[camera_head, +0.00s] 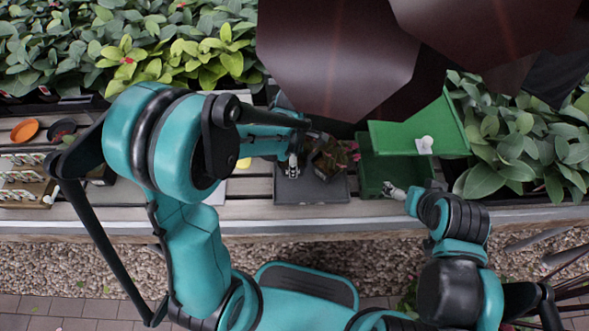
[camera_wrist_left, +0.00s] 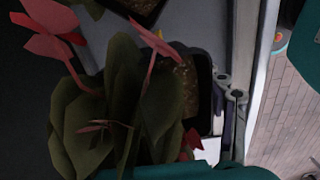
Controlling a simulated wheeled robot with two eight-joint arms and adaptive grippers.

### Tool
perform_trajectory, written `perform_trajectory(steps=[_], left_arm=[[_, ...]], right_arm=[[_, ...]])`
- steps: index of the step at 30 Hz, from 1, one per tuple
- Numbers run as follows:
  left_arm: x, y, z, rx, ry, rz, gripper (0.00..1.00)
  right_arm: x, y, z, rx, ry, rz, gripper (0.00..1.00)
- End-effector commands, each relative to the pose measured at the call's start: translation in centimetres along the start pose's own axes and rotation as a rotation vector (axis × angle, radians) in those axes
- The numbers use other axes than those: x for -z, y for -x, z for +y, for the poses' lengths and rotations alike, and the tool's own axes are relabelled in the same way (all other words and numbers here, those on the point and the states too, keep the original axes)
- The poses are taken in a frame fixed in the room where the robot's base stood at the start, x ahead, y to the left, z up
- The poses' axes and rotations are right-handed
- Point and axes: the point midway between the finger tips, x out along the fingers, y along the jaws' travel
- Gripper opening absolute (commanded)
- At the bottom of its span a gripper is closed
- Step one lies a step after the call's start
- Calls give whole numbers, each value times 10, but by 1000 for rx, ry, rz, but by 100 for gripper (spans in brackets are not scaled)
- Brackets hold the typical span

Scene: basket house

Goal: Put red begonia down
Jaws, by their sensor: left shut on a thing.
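The red begonia (camera_wrist_left: 110,110) fills much of the left wrist view, with broad green leaves and pink-red flowers. Its dark pot (camera_wrist_left: 205,92) with brown soil shows at the right. My left gripper (camera_wrist_left: 232,90) is shut at this pot's rim. In the head view my left gripper (camera_head: 294,168) is over the dark grey tray (camera_head: 313,190), beside a tilted dark pot (camera_head: 328,160) with reddish leaves at its right. Whether the pot touches the tray I cannot tell. My right gripper (camera_head: 393,190) is at the front of the green box; its finger opening is too small to judge.
The green box (camera_head: 385,170) with a raised green lid (camera_head: 425,135) stands right of the tray. Another dark pot (camera_wrist_left: 140,8) shows at the top of the wrist view. An orange dish (camera_head: 24,130) lies far left. Leafy plants line the back of the bench.

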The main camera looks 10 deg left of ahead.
Motion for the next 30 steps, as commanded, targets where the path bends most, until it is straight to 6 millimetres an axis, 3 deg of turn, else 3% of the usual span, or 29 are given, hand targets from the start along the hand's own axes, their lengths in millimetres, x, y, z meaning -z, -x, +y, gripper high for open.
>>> perform_trajectory(steps=[9, 20, 21, 22, 30], left_arm=[[0, -39, 0, 0, -1, 0, 30], [0, -42, 0, 0, -1, 0, 30], [0, -40, 0, 0, -1, 0, 79], [0, -40, 0, 0, -1, 0, 87], [0, -40, 0, 0, -1, 0, 90]], right_arm=[[-11, -16, 0, 0, 0, 0, 90], [-12, -18, 0, 0, 0, 0, 90], [-12, -16, 0, 0, 0, 0, 90], [-12, -16, 0, 0, 0, 0, 90], [-12, -16, 0, 0, 0, 0, 90]])
